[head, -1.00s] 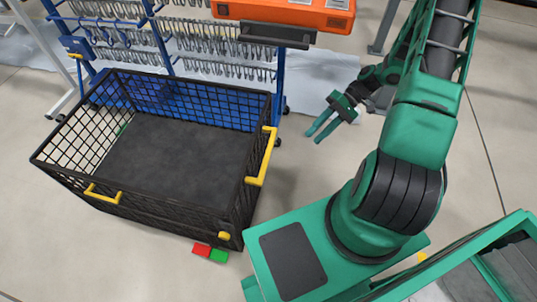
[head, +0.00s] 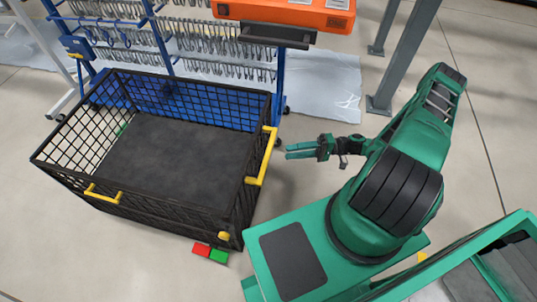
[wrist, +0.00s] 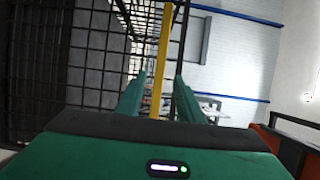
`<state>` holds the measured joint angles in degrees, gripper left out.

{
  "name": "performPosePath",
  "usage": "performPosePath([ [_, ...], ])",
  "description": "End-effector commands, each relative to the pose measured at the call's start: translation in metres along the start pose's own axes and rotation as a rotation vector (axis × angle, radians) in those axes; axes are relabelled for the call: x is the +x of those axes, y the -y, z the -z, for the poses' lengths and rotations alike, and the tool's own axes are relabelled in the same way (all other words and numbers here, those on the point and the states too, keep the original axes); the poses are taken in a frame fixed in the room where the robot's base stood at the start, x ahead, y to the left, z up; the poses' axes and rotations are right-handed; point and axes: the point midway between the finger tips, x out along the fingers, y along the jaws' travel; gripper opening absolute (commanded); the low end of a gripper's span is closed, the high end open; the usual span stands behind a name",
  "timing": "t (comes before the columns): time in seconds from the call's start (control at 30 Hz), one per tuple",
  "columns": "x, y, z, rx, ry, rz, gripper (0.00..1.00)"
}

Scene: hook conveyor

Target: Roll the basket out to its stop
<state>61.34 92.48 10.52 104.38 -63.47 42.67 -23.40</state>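The black mesh basket (head: 180,150) stands on the floor at left in the head view, with a dark bottom. A yellow handle bar (head: 266,158) is on its right side, and a second yellow handle (head: 103,194) is on its near side. My gripper (head: 289,152) is to the right of the right-side handle, pointing at it, a short way apart and empty. In the wrist view the yellow bar (wrist: 162,60) runs upright between my two green fingers (wrist: 153,95), which stand apart. The basket mesh (wrist: 95,60) fills the left of that view.
A blue rack (head: 277,75) with rows of metal hooks stands behind the basket, with an orange unit (head: 285,14) above. Red and green blocks (head: 210,253) lie by the basket's near right corner. Grey posts (head: 408,55) stand at back right.

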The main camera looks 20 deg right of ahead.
Motion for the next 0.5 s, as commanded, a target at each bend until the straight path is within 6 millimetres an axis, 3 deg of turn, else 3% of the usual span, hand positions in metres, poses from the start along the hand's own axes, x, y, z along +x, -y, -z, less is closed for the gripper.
performPosePath([
  [0.5,0.083,0.000,-0.002,0.002,0.005,0.000,0.34],
])
